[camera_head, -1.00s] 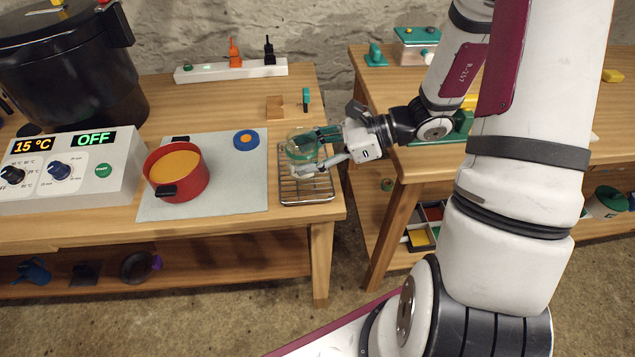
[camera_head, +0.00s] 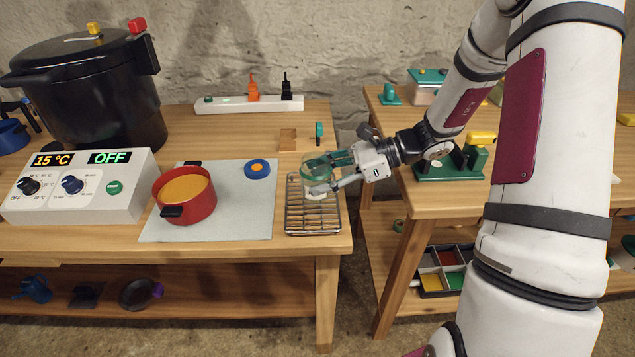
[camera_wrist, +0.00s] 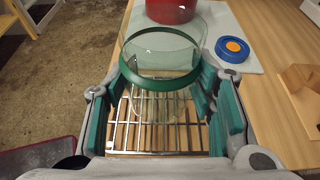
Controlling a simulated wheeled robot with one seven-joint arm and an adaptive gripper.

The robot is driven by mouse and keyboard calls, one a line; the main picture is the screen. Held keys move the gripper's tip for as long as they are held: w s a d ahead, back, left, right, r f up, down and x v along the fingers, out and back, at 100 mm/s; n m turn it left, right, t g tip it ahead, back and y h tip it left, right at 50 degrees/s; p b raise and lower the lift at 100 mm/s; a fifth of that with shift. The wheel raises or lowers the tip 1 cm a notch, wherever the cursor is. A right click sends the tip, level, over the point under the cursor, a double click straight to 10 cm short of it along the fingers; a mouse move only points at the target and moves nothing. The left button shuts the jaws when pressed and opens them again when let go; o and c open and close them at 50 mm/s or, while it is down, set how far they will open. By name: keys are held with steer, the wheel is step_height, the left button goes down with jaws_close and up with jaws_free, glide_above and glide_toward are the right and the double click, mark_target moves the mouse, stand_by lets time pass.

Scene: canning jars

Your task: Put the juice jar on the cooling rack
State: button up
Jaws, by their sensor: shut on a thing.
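A clear glass jar (camera_head: 317,163) with a green band is held upright between the green fingers of my gripper (camera_head: 328,172). It also fills the middle of the wrist view (camera_wrist: 163,50), with a finger on each side, and looks empty and see-through there. The wire cooling rack (camera_head: 313,219) lies at the right end of the left table. The jar is over the rear part of the rack, and the rack bars (camera_wrist: 130,125) show under and through it. I cannot tell whether the jar base touches the bars.
A red pot (camera_head: 187,203) of orange liquid stands on a grey mat (camera_head: 245,222) left of the rack. A blue ring with an orange centre (camera_head: 257,169) lies on the mat. A wooden block (camera_head: 288,139) stands behind the rack. A floor gap separates the right table.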

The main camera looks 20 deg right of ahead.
mark_target(318, 181)
steer(key=shift+w+f, duration=0.1)
steer(key=shift+w, duration=1.35)
steer(key=shift+f+b, duration=0.3)
steer(key=shift+f, duration=1.45)
steer(key=shift+f, duration=0.1)
steer(key=o, duration=1.6)
steer(key=shift+d, duration=0.1)
steer(key=shift+c, duration=0.2)
